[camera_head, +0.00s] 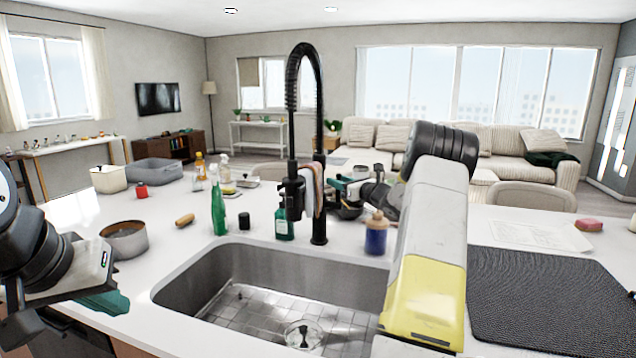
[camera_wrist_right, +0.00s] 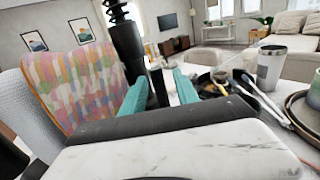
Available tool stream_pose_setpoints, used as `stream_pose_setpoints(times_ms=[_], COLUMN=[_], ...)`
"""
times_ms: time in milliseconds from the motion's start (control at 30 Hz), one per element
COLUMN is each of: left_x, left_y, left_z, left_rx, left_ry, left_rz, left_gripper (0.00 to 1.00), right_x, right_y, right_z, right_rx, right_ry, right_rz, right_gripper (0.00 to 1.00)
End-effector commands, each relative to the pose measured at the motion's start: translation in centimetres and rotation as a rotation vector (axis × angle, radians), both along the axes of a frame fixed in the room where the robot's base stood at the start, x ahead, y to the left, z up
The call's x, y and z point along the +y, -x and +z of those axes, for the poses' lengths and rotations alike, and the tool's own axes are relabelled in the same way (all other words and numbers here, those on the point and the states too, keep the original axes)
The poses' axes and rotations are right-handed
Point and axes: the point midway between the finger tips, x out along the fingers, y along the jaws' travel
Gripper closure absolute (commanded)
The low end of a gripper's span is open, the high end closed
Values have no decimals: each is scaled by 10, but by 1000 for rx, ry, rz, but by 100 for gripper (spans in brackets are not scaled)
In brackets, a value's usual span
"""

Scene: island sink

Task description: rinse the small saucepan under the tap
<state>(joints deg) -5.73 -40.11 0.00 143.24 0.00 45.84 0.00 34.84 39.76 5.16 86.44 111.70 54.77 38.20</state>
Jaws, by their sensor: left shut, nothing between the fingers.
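A round grey pan (camera_head: 124,240) with a brownish inside stands on the counter left of the sink. A dark pan (camera_head: 348,211) stands behind the tap, partly hidden by my right arm; it also shows in the right wrist view (camera_wrist_right: 208,86). I cannot tell which is the small saucepan. The black tap (camera_head: 319,150) rises behind the steel sink (camera_head: 270,262); no running water is visible. My left gripper (camera_head: 108,302) is shut and empty at the sink's left. My right gripper (camera_head: 338,183) is by the tap; its teal fingers (camera_wrist_right: 162,90) are apart, with nothing gripped between them.
A patterned cloth (camera_head: 312,188) hangs at the tap. A green spray bottle (camera_head: 218,208), a soap bottle (camera_head: 284,222) and a blue bottle (camera_head: 376,234) stand behind the sink. A black mat (camera_head: 550,300) lies right.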

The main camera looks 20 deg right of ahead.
Motion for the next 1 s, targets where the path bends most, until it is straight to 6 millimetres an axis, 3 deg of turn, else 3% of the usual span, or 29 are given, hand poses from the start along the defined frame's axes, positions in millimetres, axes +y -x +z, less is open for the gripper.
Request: stream_pose_setpoints(times_ms=[67,267,1000], left_x=[0,0,0], left_y=[0,0,0], left_z=[0,0,0], left_rx=[0,0,0], left_ry=[0,0,0], left_rz=[0,0,0], left_gripper=[100,100,100], right_x=[0,0,0], right_y=[0,0,0], right_z=[0,0,0], right_rx=[0,0,1], right_ry=[0,1,1], right_rz=[0,0,0], right_gripper=[63,100,100])
